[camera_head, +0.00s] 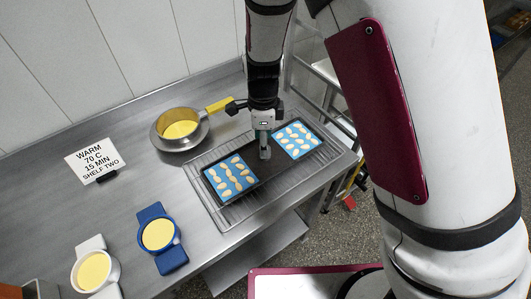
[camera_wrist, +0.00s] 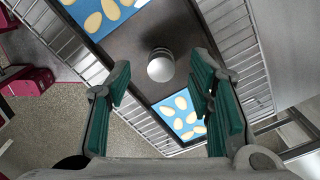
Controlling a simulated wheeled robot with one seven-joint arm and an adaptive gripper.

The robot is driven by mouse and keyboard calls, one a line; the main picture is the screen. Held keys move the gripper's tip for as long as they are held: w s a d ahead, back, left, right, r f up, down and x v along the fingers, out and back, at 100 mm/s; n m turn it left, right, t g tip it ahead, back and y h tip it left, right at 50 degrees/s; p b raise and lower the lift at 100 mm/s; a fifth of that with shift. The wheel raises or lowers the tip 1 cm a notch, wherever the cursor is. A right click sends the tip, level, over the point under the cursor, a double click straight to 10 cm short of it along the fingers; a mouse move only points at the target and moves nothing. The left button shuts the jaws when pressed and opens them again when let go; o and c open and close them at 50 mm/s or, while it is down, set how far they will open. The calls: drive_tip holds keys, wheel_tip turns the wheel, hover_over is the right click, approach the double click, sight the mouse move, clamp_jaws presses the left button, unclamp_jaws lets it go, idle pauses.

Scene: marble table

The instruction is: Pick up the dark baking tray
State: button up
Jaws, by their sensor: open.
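The dark baking tray (camera_head: 277,159) lies on a wire rack on the metal counter. Blue mats with pale oval pieces cover its left end (camera_head: 230,178) and right end (camera_head: 297,139), leaving a bare dark middle. My gripper (camera_head: 264,152) points down over that middle. In the wrist view the bare tray middle (camera_wrist: 187,38) carries a small round pale knob (camera_wrist: 160,66), which lies between the open fingers (camera_wrist: 163,93). The fingers appear apart from the knob and hold nothing. How high they are above the tray is hard to tell.
The wire rack (camera_head: 232,217) extends around the tray. A pan of yellow contents (camera_head: 179,130), its yellow handle (camera_head: 218,105) near my arm, stands behind left. A blue dish (camera_head: 157,236), a white dish (camera_head: 92,271) and a sign (camera_head: 94,161) stand left.

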drive_tip(key=f, duration=0.4)
drive_tip(key=shift+w+d+f, duration=0.1)
drive_tip(key=shift+d+f, duration=0.05)
drive_tip(key=shift+d, duration=0.05)
drive_tip(key=shift+c, duration=0.3)
clamp_jaws()
